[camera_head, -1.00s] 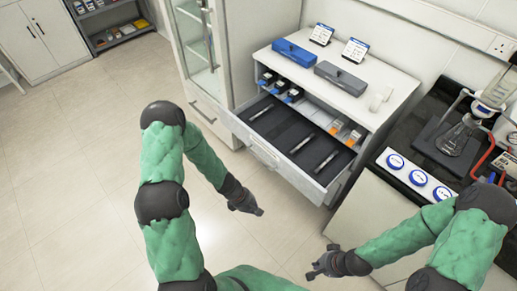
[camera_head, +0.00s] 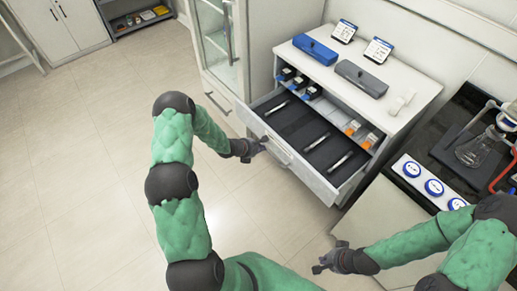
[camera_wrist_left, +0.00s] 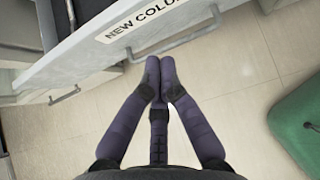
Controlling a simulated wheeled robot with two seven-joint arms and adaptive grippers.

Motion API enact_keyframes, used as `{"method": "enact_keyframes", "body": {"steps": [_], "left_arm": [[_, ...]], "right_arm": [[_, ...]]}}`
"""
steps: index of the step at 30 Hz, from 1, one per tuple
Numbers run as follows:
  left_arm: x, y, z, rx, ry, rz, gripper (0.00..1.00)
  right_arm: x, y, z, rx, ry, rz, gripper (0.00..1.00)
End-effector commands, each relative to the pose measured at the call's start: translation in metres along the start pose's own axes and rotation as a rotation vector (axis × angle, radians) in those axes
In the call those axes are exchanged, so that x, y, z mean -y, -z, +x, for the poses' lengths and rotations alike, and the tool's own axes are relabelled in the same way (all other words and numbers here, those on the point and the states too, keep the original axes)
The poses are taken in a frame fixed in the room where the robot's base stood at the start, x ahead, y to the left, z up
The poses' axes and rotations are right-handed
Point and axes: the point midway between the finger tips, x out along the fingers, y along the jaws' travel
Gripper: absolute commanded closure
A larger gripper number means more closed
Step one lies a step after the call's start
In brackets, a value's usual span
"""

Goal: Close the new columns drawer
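The drawer (camera_head: 291,157) is pulled out of the white cabinet. Its dark lined inside holds several slim, light columns. In the left wrist view, its front (camera_wrist_left: 95,55) bears a label (camera_wrist_left: 140,18) reading "NEW COLU", cut off at the edge, and a bar handle (camera_wrist_left: 178,40). My left gripper (camera_head: 254,147) is beside the left part of the drawer front. In the left wrist view, its fingers (camera_wrist_left: 160,70) are together and empty, close to the handle; contact cannot be told. My right gripper (camera_head: 324,261) hangs low, apart from the drawer, its fingers too small to judge.
A blue case (camera_head: 316,49) and a grey case (camera_head: 361,78) lie on the cabinet top. Boxed items (camera_head: 352,128) stand on the shelf above the drawer. A glass-door cabinet (camera_head: 216,40) is at left. A bench with glassware (camera_head: 475,150) is at right. The floor in front is clear.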

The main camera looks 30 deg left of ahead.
Motion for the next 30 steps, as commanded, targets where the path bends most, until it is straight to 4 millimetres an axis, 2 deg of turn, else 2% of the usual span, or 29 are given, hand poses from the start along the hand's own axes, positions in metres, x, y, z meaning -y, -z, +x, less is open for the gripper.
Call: {"method": "enact_keyframes", "body": {"steps": [1, 9, 13, 19, 30], "left_arm": [[0.001, 0.002, 0.011, 0.0, 0.002, 0.001, 1.0], [0.001, 0.002, 0.057, -0.001, 0.002, 0.001, 1.0], [0.001, -0.014, 0.069, 0.0, 0.001, 0.004, 1.0], [0.001, -0.024, 0.079, -0.001, 0.001, 0.003, 1.0], [0.001, -0.026, 0.081, -0.001, 0.001, 0.001, 1.0]], "right_arm": [[-0.002, 0.0, 0.004, 0.0, 0.0, 0.0, 1.0], [-0.005, 0.001, 0.015, 0.0, 0.0, 0.0, 1.0], [-0.007, 0.001, 0.019, 0.0, 0.0, 0.0, 1.0], [-0.007, 0.001, 0.021, 0.0, 0.0, 0.0, 1.0], [-0.007, 0.001, 0.021, 0.0, 0.0, 0.0, 1.0]]}}
